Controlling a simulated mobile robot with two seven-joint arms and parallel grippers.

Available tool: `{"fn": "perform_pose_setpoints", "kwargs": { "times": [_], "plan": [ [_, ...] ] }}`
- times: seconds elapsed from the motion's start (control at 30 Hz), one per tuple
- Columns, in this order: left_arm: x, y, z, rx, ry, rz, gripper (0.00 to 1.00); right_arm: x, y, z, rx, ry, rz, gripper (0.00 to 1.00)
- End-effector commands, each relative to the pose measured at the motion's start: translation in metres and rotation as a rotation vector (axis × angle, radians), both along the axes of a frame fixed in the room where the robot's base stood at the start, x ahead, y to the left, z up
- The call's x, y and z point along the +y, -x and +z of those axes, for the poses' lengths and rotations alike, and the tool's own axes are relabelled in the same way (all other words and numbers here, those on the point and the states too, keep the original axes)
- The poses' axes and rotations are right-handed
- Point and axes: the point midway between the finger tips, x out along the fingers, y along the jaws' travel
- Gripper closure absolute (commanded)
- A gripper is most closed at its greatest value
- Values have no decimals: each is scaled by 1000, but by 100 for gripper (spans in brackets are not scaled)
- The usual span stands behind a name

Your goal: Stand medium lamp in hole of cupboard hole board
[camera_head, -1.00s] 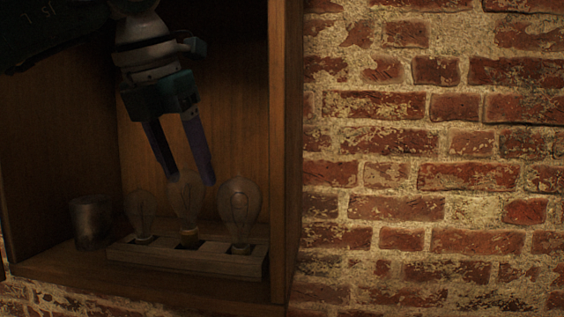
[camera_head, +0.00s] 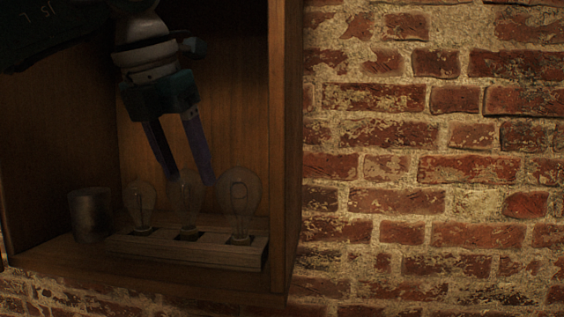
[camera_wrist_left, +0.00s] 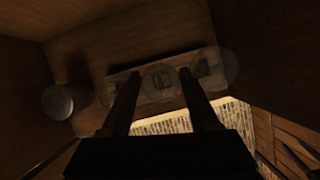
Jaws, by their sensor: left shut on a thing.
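The medium lamp (camera_head: 186,200), a clear glass bulb, stands upright over the middle hole of the wooden hole board (camera_head: 187,250) in the cupboard. Its base is down at the hole; how deep it sits I cannot tell. My left gripper (camera_head: 190,182) comes from above and is shut on the glass of this lamp. The wrist view shows the lamp (camera_wrist_left: 160,82) between the fingers, above the board. My right gripper is not in view.
A smaller lamp (camera_head: 140,203) stands in the board's left hole and a larger lamp (camera_head: 239,203) in the right hole, both close to my fingers. A grey metal cup (camera_head: 90,215) stands left of the board. Cupboard walls (camera_head: 285,140) enclose the space.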

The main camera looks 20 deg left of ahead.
Motion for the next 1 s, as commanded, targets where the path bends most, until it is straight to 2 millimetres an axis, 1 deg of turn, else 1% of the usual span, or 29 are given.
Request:
{"fn": "perform_pose_setpoints", "kwargs": {
  "times": [0.2,0.23,0.5,0.53,0.83,0.93,1.0],
  "plan": [
    [0,0,0,-1,0,0,100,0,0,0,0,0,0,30],
    [0,0,0,-1,0,0,36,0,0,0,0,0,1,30],
    [0,0,0,0,0,0,6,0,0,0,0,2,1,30],
    [0,0,0,0,0,0,4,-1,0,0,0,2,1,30],
    [1,0,2,0,0,0,4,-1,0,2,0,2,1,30],
    [3,1,10,-1,0,-1,4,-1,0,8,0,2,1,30],
    [6,2,20,-1,0,-2,4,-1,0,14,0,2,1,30]
  ]
}}
